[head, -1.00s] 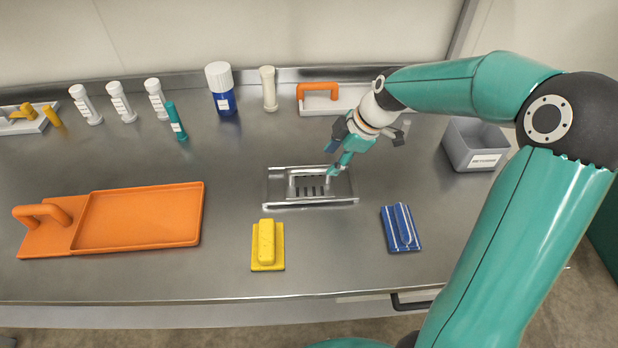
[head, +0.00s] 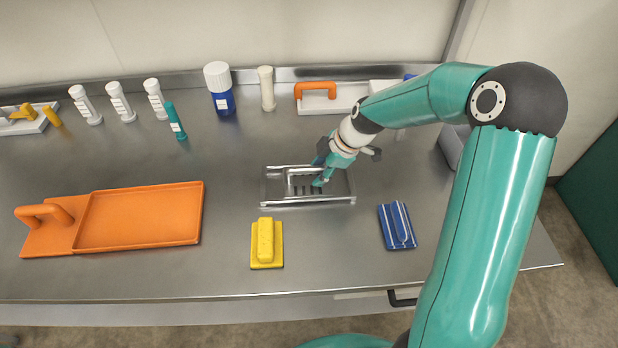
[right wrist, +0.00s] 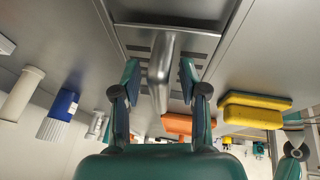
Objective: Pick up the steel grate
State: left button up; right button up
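The steel grate (head: 296,190) lies on the bench near the middle in the head view, with dark slots inside a shallow steel frame (head: 310,204). In the right wrist view the grate's upright grey handle (right wrist: 160,75) stands between my fingers, with the slotted plate (right wrist: 140,48) behind it. My right gripper (head: 320,178) is over the grate, and its fingers hide part of the handle in the head view. In the right wrist view this gripper (right wrist: 160,84) is open, one finger on each side of the handle with gaps showing.
A yellow sponge block (head: 266,243) and a blue striped block (head: 397,227) lie in front of the grate. An orange tray (head: 140,218) is at left. Bottles, including a blue one (head: 222,100), stand behind. A grey bin (head: 452,146) is partly hidden by my arm.

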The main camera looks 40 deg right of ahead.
grip_shut()
jog(key=shift+r, duration=0.15)
